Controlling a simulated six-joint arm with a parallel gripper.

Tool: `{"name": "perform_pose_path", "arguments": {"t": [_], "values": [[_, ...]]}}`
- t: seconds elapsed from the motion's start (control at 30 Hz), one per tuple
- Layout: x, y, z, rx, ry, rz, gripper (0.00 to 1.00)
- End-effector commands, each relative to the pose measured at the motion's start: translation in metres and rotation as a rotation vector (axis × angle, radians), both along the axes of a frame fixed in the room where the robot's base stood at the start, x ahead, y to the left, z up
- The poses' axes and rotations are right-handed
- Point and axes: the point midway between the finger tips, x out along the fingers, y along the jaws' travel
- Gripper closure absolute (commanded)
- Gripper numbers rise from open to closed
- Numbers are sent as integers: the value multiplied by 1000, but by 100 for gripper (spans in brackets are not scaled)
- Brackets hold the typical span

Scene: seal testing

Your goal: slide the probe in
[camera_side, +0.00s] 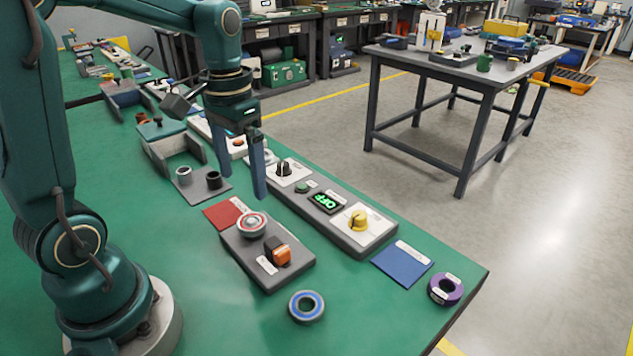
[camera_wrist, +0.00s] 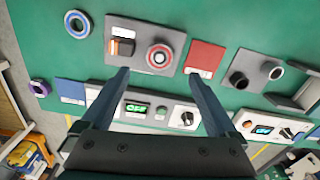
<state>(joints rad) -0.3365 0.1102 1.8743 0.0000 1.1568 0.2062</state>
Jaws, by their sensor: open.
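I cannot tell which thing is the probe. My gripper (camera_side: 241,184) is open and empty, pointing down above the bench; its fingers also show in the wrist view (camera_wrist: 159,74). In the side view a grey plate (camera_side: 207,193) left of the fingers carries a grey socket (camera_side: 184,176) and a black socket (camera_side: 214,180), both upright; the plate also shows in the wrist view (camera_wrist: 256,64). A grey block (camera_side: 268,267) in front of the fingers carries a red-and-silver round part (camera_side: 252,224) and an orange-and-black switch (camera_side: 278,252).
A long control panel (camera_side: 345,238) reads OFF and has a yellow knob (camera_side: 358,219). A red card (camera_side: 224,213), blue card (camera_side: 403,264), blue ring (camera_side: 306,306) and purple ring (camera_side: 445,289) lie on the green bench. A grey bracket (camera_side: 168,147) stands behind the sockets.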

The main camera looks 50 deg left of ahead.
Motion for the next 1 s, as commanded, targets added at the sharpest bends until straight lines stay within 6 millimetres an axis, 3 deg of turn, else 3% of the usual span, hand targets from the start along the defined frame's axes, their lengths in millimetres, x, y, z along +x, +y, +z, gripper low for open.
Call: {"name": "perform_pose_path", "arguments": {"t": [0.07,0.17,0.2,0.37,0.57,0.8,0.9,1.0], "values": [[0,0,0,0,0,0,6],[0,0,0,0,0,-8,36],[0,0,0,0,-1,-25,38],[4,1,-2,10,-20,-244,38],[12,-17,-16,24,-30,-835,38],[13,-60,-39,21,-18,-1529,38],[8,-78,-46,8,-7,-1672,38],[5,-85,-50,-2,2,-1702,38]]}}
